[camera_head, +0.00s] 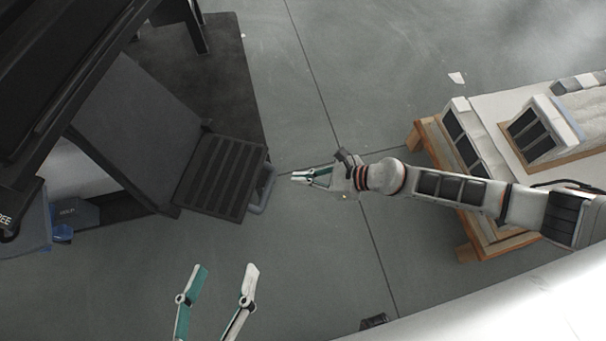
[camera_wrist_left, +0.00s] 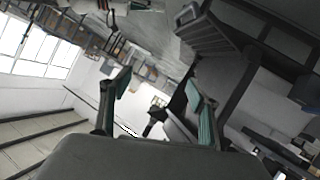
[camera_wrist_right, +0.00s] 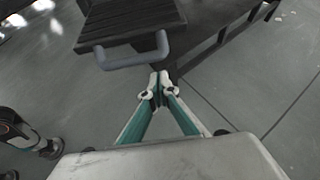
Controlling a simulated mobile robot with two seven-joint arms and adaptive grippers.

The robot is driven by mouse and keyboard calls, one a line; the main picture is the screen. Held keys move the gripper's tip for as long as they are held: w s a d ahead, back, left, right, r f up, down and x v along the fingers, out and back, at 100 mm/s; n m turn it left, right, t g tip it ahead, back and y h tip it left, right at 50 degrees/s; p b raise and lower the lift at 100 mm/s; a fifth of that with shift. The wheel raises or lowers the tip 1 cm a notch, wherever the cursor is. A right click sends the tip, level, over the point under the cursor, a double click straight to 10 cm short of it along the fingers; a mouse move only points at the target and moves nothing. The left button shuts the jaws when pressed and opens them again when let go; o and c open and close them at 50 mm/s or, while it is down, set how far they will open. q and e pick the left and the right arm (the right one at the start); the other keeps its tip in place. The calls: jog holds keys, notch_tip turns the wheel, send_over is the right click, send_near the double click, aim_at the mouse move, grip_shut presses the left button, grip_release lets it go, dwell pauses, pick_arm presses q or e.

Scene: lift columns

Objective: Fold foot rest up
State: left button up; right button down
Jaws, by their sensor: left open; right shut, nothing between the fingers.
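The foot rest (camera_head: 222,178) is a dark ribbed plate with a grey bar handle (camera_head: 263,190) on its outer edge. It sticks out nearly flat from the lower end of a dark panel (camera_head: 140,125). My right gripper (camera_head: 293,177) is shut and empty, a little right of the handle and apart from it. In the right wrist view the foot rest (camera_wrist_right: 130,20) and handle (camera_wrist_right: 132,56) lie just beyond the closed fingertips (camera_wrist_right: 158,76). My left gripper (camera_head: 228,268) is open and empty, below the foot rest in the head view. The left wrist view shows the foot rest (camera_wrist_left: 205,30) beyond its fingers.
A pallet (camera_head: 480,230) with white and black boxes (camera_head: 540,130) stands at the right, beneath my right arm. A dark mat (camera_head: 235,80) lies behind the foot rest. A blue item (camera_head: 62,232) is at the far left. The grey floor (camera_head: 330,80) between is clear.

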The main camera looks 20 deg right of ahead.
pick_arm(q)
jog(key=shift+s+d+f+n+b, duration=0.2)
jog(key=shift+d+n+b, duration=0.2)
jog(key=shift+d+n, duration=0.15)
jog(key=shift+s+d+f+n+b, duration=0.1)
jog(key=shift+s+d+n+b, duration=0.05)
jog(key=shift+d+n+b, duration=0.35)
pick_arm(e)
jog(key=x, duration=0.6)
jog(key=shift+a+f, duration=0.3)
pick_arm(q)
jog(key=shift+r, duration=0.1)
pick_arm(e)
jog(key=shift+w, duration=0.1)
